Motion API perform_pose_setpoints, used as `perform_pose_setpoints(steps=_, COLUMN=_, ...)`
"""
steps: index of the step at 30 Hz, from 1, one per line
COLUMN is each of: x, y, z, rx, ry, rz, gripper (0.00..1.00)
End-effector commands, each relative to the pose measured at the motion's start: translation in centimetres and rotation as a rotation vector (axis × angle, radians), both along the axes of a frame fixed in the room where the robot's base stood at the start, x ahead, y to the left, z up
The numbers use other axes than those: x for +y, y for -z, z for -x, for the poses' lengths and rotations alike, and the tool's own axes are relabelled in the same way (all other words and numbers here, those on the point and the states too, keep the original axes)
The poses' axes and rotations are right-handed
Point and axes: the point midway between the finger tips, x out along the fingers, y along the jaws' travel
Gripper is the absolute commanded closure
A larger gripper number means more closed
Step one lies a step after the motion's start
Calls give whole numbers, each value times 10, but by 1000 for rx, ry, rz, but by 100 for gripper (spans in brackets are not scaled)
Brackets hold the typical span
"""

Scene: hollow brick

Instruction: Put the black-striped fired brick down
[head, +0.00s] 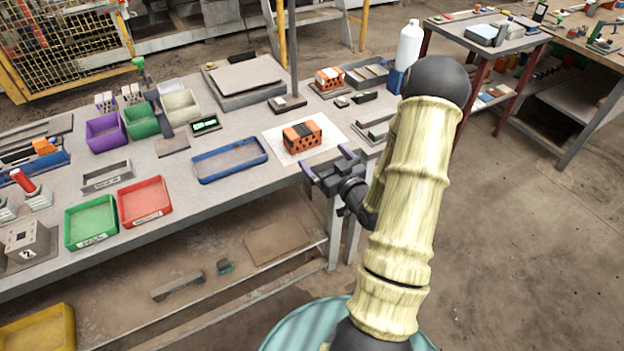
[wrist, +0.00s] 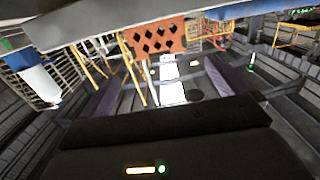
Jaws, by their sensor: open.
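The black-striped fired brick (head: 302,137) is orange-red with dark holes in its side and a black band across the top. It rests on a white sheet (head: 278,146) near the table's front edge. My gripper (head: 328,168) is open and empty, just in front of the brick and beside the table edge, apart from it. In the wrist view, the brick's holed face (wrist: 155,38) shows beyond my two purple-grey fingers, with the table at the top of the picture. The brick's far side is hidden.
Another holed brick (head: 329,78) stands on a dark board at the back. A blue tray (head: 230,160) lies left of the sheet, and grey blocks (head: 376,129) lie right of it. A white bottle (head: 409,45) stands behind my arm. Free floor lies to the right.

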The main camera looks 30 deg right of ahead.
Motion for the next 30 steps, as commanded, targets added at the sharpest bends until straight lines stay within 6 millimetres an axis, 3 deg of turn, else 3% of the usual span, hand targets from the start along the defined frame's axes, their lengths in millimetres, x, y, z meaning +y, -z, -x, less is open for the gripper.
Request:
perform_pose_setpoints(steps=7, x=35, y=8, z=-13, rx=265, ry=-50, rz=91, gripper=0)
perform_pose_setpoints(steps=14, x=66, y=10, z=-2, rx=560, ry=-40, rz=153, gripper=0)
perform_pose_setpoints(steps=23, x=108, y=-5, z=48, rx=899, ry=16, rz=148, gripper=0)
perform_pose_setpoints(steps=30, x=151, y=-27, z=111, rx=1149, ry=44, rz=78, gripper=0)
